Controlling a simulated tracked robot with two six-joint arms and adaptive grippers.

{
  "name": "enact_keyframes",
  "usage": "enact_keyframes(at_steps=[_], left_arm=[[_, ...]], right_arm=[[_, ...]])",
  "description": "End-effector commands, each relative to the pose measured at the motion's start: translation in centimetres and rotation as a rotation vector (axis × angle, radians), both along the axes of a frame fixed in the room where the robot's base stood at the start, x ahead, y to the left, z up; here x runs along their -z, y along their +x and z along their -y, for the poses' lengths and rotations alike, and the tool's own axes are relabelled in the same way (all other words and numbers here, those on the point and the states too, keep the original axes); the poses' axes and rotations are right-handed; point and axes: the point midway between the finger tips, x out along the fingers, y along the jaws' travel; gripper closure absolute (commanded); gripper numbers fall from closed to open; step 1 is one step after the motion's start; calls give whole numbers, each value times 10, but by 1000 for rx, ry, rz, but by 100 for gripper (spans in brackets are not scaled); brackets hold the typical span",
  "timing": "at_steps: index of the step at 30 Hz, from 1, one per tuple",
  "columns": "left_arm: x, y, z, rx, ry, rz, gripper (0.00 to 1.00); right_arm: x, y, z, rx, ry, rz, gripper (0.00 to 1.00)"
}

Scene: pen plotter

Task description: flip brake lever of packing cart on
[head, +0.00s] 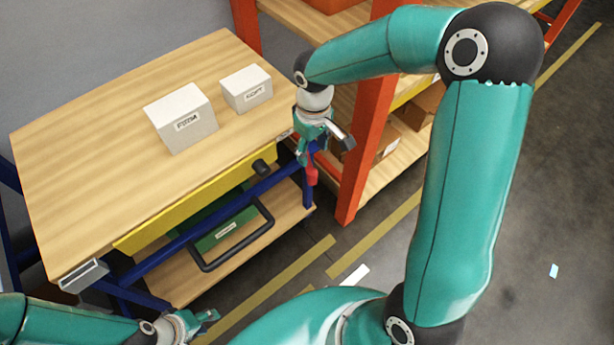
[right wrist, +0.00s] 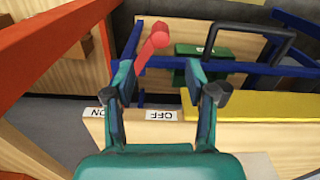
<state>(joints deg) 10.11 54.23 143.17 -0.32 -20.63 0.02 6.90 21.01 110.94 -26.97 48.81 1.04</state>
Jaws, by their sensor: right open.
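The packing cart has a wooden top (head: 90,170) and a blue frame. Its red brake lever (head: 311,172) is at the cart's right corner, just below my right gripper (head: 316,148). In the right wrist view the lever (right wrist: 152,46) shows beyond the gap between the fingers of my right gripper (right wrist: 160,80), nearer the left finger. These fingers are apart, and I cannot tell whether one touches the lever. An OFF label (right wrist: 161,115) and an ON label (right wrist: 97,112) appear upside down on the cart's edge. My left gripper (head: 203,322) is at the bottom left; its finger opening is unclear.
Two white boxes (head: 182,122) (head: 246,89) stand on the cart top. A yellow strip (head: 190,208) and a black handle loop (head: 235,255) are on the cart's side. An orange shelf post (head: 362,130) stands close right of my right gripper. Floor right of the shelf is mostly clear.

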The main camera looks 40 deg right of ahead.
Motion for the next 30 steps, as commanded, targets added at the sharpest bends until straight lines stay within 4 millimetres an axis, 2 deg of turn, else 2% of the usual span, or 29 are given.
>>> enact_keyframes(at_steps=[1,6,12,15,21,29,30], left_arm=[[2,0,0,0,0,0,60],[5,0,0,0,0,0,60],[9,0,0,0,0,0,60],[10,0,0,0,0,0,60],[11,0,0,0,0,0,60],[11,0,0,0,0,0,60],[11,0,0,0,0,0,60]], right_arm=[[15,-1,0,0,1,-7,44],[52,-1,0,0,1,-6,44],[87,-1,-1,-1,2,-3,44],[99,0,-1,0,2,-2,44],[109,0,-1,-1,2,0,44],[109,0,-1,-1,1,0,44],[109,0,-1,-1,1,0,51]])
